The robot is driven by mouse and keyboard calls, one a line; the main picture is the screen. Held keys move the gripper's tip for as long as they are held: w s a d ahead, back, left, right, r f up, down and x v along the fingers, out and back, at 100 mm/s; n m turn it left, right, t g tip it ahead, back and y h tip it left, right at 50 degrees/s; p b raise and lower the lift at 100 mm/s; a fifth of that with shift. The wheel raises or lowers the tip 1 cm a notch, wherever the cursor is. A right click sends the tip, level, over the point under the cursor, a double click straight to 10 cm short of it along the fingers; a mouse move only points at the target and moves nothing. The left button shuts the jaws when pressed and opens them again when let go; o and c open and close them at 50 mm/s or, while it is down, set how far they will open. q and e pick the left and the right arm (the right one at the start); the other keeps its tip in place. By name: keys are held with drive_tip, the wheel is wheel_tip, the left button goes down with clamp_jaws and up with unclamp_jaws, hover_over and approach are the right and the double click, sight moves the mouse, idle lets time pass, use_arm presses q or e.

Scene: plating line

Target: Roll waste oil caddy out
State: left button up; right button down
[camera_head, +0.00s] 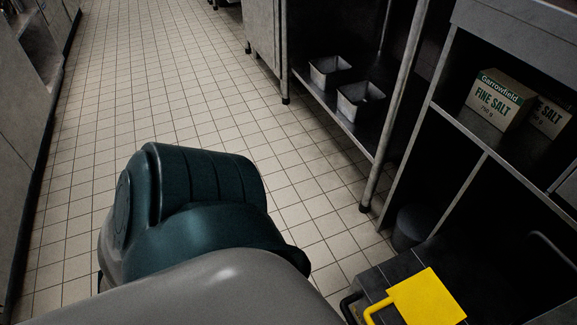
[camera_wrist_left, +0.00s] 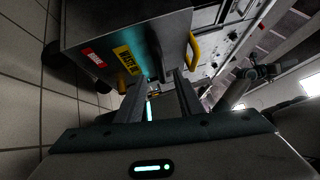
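The waste oil caddy is a dark box with a yellow plate on top. In the head view its dark top (camera_head: 385,278) shows at the lower right, beside the shelving, with a yellow handle (camera_head: 373,313) at the frame's bottom. In the left wrist view the caddy's grey wall (camera_wrist_left: 85,35) carries a red label and a yellow label with partly readable lettering. A yellow handle (camera_wrist_left: 193,50) stands out from its right side. My left gripper (camera_wrist_left: 160,84) has its fingers apart close to the caddy, with the handle just beyond the right finger. My right gripper is not visible.
A dark round bin (camera_head: 412,226) sits near the caddy. The tiled floor (camera_head: 190,90) ahead is clear, with a grey counter on the left.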

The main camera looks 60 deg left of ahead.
use_arm(q)
drive_tip(key=v, duration=0.8)
drive_tip(key=shift+s+a, duration=0.2)
drive_tip(key=shift+a, duration=0.05)
idle(0.4)
